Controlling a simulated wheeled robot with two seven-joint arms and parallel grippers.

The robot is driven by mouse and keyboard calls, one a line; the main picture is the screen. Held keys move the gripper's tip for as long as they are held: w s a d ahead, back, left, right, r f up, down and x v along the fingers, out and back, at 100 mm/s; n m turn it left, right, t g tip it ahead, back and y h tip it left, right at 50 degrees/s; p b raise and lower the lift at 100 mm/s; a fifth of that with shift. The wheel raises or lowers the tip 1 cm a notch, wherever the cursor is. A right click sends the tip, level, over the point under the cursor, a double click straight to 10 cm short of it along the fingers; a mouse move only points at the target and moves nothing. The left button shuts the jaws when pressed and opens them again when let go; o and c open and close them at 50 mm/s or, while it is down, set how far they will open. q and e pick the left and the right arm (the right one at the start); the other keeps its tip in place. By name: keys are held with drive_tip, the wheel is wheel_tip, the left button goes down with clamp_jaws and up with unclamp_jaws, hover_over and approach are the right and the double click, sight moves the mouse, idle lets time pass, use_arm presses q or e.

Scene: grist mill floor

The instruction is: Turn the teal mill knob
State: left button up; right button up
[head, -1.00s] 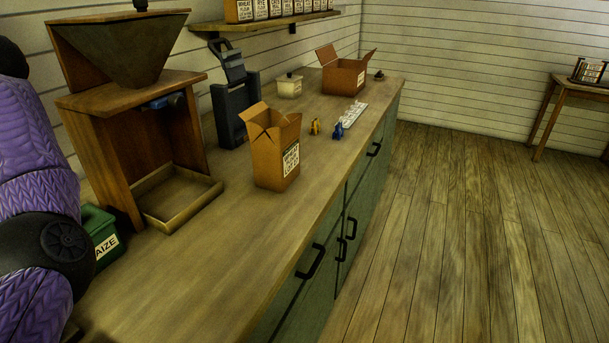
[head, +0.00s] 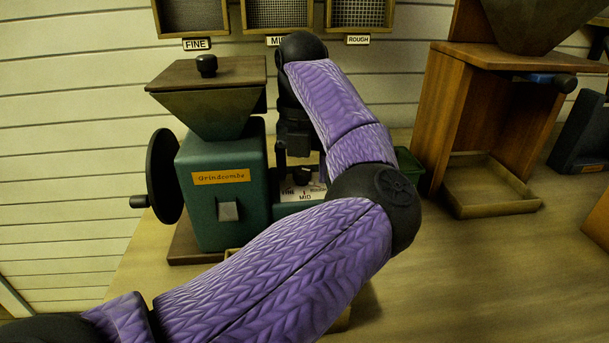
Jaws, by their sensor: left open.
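The teal mill (head: 222,215) stands on the counter left of centre, with a "Grindcombe" label and a wooden lid. Beside it, a low teal part carries a pale dial plate (head: 305,192) marked "MID" and another word partly covered. A small grey knob (head: 302,175) sits on this dial. My left gripper (head: 302,160) points down over the dial, open, its dark fingers to either side of the knob. I cannot tell whether they touch it. My left forearm hides the dial's right side and part of the counter. My right gripper is out of view.
A black hand wheel (head: 163,177) sticks out left of the mill. Sieves labelled FINE, MID and ROUGH hang on the wall above. A wooden hopper stand (head: 447,125) with a tray (head: 490,207) is at right, with a green box (head: 408,168) partly behind my arm.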

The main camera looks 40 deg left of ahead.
use_arm(q)
drive_tip(key=shift+c, duration=0.3)
clamp_jaws()
